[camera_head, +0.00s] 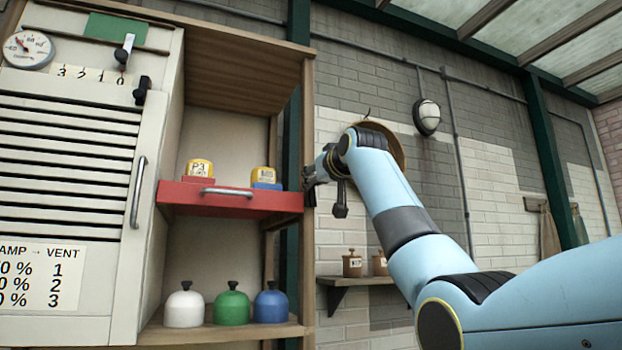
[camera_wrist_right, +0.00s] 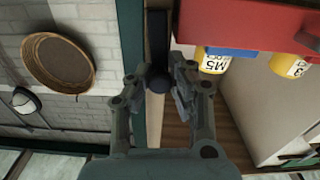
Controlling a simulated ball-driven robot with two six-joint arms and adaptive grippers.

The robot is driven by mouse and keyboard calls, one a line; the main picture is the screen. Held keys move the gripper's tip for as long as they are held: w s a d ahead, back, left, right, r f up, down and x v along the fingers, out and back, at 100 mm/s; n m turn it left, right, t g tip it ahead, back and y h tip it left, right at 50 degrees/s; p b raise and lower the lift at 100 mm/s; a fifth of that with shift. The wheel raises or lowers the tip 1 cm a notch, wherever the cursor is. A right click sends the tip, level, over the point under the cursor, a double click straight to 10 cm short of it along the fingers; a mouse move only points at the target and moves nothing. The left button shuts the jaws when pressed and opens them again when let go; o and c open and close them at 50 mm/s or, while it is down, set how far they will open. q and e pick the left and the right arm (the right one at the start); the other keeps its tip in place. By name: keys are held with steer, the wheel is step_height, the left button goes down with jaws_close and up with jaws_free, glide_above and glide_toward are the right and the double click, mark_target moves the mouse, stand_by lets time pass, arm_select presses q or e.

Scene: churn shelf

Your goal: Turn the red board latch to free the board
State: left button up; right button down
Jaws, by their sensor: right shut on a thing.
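The red board (camera_head: 230,198) is a shelf board with a silver handle, level in the cabinet's right bay. It also shows at the top right of the right wrist view (camera_wrist_right: 245,28). The latch (camera_wrist_right: 157,30) is a black lever with a round knob at its end, in front of the wooden post beside the board's end. My right gripper (camera_wrist_right: 158,84) is shut on the latch's knob. In the head view my right gripper (camera_head: 309,180) is at the cabinet's right post and covers the latch. My left gripper is not in view.
Two yellow-topped jars (camera_head: 199,168) (camera_head: 264,175) stand on the red board, the right one on a blue base. White, green (camera_head: 232,305) and blue knobbed pots stand below. A louvred panel (camera_head: 65,190) is at left. A round basket hangs on the wall behind my arm.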

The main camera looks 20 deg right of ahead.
steer(key=shift+d+f+m, duration=0.1)
steer(key=shift+d+m, duration=0.1)
steer(key=shift+m, duration=0.3)
steer(key=c, duration=1.1)
jaws_free()
steer(key=shift+d, duration=0.1)
steer(key=shift+c, duration=0.2)
steer(key=s, duration=1.2)
steer(key=shift+d, duration=0.2)
